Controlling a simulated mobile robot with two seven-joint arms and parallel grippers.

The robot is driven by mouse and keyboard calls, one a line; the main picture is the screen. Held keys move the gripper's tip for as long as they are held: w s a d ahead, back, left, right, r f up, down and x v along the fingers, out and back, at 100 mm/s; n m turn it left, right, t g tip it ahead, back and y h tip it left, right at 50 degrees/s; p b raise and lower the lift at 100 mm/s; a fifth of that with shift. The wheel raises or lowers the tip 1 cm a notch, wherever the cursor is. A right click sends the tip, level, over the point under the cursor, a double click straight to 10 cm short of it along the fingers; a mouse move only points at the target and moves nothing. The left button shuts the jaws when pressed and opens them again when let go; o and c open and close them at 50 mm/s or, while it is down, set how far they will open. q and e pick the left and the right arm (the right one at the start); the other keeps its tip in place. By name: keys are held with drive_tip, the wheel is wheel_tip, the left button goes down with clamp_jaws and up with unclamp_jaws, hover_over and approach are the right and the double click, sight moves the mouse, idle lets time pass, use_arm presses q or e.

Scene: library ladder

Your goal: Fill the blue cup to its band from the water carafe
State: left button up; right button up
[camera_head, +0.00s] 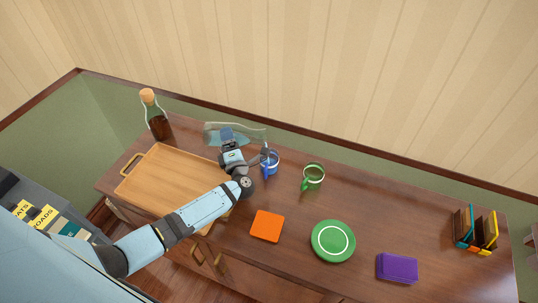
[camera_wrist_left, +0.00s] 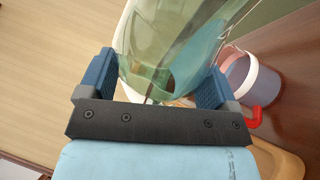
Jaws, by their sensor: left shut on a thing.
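The clear glass carafe (camera_head: 249,134) is tipped far over, nearly on its side, above the back of the desk. My left gripper (camera_head: 228,136) is shut on it; the glass also shows between the fingers (camera_wrist_left: 155,85) in the left wrist view (camera_wrist_left: 160,40). The blue cup (camera_head: 271,168) stands upright on the desk, just right of my gripper and close to the carafe's right end. My wrist partly hides its left side. I cannot make out its band, its water level or any stream. My right gripper is out of view.
A wooden tray (camera_head: 170,178) lies left, with a corked bottle (camera_head: 157,122) behind it. A green mug (camera_head: 313,176) stands right of the blue cup. An orange square (camera_head: 267,226), green plate (camera_head: 333,241), purple box (camera_head: 397,267) and rack (camera_head: 474,232) are further out.

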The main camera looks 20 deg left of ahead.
use_arm(q)
drive_tip(key=shift+r+m+t, duration=0.15)
drive_tip(key=shift+m+t, duration=0.15)
drive_tip(key=shift+m, duration=0.2)
idle(1.7)
